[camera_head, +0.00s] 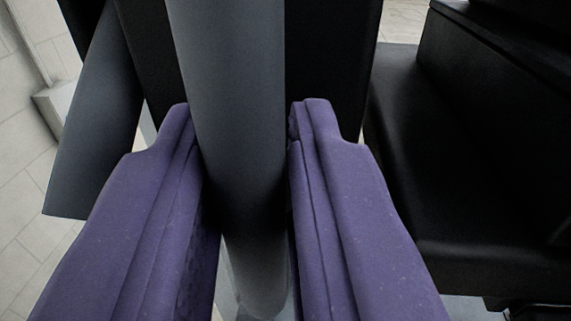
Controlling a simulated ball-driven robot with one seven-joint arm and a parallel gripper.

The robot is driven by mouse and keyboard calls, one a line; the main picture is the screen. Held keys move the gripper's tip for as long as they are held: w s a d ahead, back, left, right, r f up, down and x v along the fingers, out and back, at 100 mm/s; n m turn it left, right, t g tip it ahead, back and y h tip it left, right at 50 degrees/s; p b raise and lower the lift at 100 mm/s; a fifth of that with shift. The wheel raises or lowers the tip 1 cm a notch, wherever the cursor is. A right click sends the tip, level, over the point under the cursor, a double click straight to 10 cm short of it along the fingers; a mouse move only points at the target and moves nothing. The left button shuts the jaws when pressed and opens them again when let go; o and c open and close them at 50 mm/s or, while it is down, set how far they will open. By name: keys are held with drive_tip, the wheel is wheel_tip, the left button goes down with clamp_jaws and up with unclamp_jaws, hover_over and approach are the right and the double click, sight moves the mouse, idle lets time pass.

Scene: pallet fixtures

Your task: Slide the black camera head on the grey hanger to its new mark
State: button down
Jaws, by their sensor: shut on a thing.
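My gripper (246,125) has two purple fingers, one on each side of a smooth dark grey round bar (240,215), and is shut on it. The bar runs from the top edge down between the fingers and ends in a rounded lower end. Close behind the bar and fingertips is a black body (335,65), which looks like the camera head. Its top is out of view and its middle is hidden by the bar. I cannot tell whether the bar belongs to the hanger or to the head. No mark is visible.
A second grey tube-like part (95,130) slants down at the left, close to the left finger. A large black block with a ledge (440,160) fills the right side, near the right finger. Pale floor tiles (25,180) show at the far left.

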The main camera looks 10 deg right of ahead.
drive_tip(key=a, duration=0.1)
drive_tip(key=w+a, duration=0.1)
drive_tip(key=a, duration=0.2)
drive_tip(key=shift+w+a+p, duration=0.3)
drive_tip(key=shift+p, duration=0.1)
drive_tip(key=shift+s+d, duration=0.15)
drive_tip(key=shift+d, duration=0.25)
drive_tip(key=c, duration=1.1)
unclamp_jaws()
drive_tip(key=shift+d, duration=0.1)
drive_tip(key=shift+s, duration=0.15)
drive_tip(key=b, duration=0.2)
approach(80, 176)
drive_tip(key=d, duration=0.1)
drive_tip(key=d+r, duration=0.1)
drive_tip(key=shift+d+r, duration=0.15)
drive_tip(key=shift+d, duration=0.2)
